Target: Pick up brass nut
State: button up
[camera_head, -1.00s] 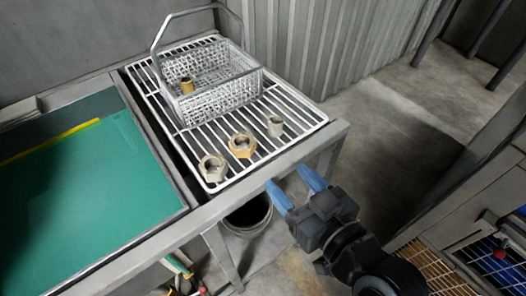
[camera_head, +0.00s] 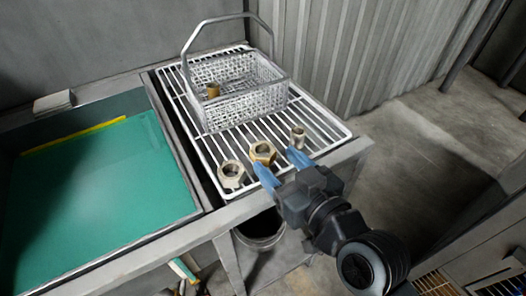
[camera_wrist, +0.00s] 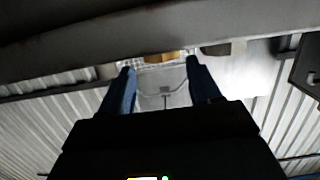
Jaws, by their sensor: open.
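The brass nut (camera_head: 263,153), a golden hex nut, lies on the white wire rack (camera_head: 193,137) near its front edge. It is the middle of three fittings in a row. My gripper (camera_head: 279,165) has two blue fingers, spread apart with nothing between them. It is at the rack's front edge, close in front of the brass nut, with the fingertips pointing toward the row. In the wrist view a brass-coloured piece (camera_wrist: 160,57) shows beyond the open fingers (camera_wrist: 160,68), partly cut off by a dark bar. I cannot tell the exact gap to the nut.
A greyish nut (camera_head: 232,175) lies left of the brass nut and a small grey fitting (camera_head: 298,137) right of it. A wire basket (camera_head: 240,103) with a raised handle stands behind, holding a brass fitting (camera_head: 213,91). A green-bottomed basin (camera_head: 100,190) is left.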

aim_at(265, 151)
jog(key=p+x, duration=0.1)
jog(key=x, duration=0.5)
jog(key=shift+s+a, duration=0.1)
jog(key=c, duration=0.9)
